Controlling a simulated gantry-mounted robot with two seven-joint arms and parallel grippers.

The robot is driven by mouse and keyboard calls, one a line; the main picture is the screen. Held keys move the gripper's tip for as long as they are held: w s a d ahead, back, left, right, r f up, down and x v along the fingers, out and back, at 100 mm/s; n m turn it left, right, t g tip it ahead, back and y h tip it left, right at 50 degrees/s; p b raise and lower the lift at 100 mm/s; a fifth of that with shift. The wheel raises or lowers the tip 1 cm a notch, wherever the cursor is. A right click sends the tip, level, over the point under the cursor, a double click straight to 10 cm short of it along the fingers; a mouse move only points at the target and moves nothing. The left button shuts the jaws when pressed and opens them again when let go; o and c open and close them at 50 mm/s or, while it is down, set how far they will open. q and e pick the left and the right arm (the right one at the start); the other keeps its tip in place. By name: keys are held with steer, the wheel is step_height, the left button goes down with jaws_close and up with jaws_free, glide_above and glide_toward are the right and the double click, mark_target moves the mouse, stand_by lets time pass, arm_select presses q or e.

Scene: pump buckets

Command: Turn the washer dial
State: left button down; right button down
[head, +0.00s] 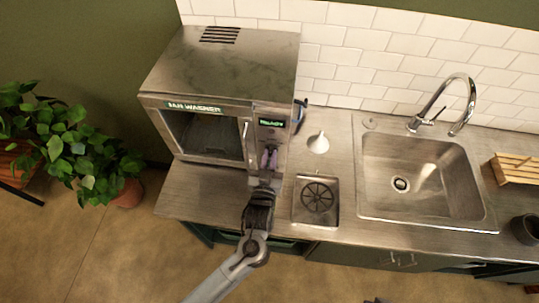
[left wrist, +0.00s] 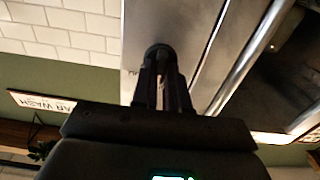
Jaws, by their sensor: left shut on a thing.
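The washer (head: 215,60) is a steel box machine standing at the left end of the counter. Its narrow front panel with a lit green display (head: 272,123) is on the right of its opening. My left gripper (head: 268,158) is at this panel, just below the display. In the left wrist view, its two fingers (left wrist: 161,80) are shut on the dark round dial (left wrist: 160,52), which sticks out from the steel panel (left wrist: 185,22). The fingers cover much of the dial, so its setting cannot be read. My right gripper is not in view.
Right of the washer, the steel counter (head: 335,232) holds a white funnel-like object (head: 318,143), a square drain plate (head: 316,198) and a sink (head: 415,178) with a tall faucet (head: 462,105). A wooden rack (head: 518,168) and a dark cup (head: 525,229) stand far right. A plant (head: 70,145) is left.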

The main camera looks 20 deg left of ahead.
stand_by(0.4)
arm_select(q)
steer(key=c, duration=1.1)
jaws_free()
steer(key=shift+c, duration=0.2)
steer(key=shift+s+d, duration=0.15)
steer(key=shift+s, duration=0.3)
steer(key=b+v, duration=0.2)
steer(key=v, duration=0.8)
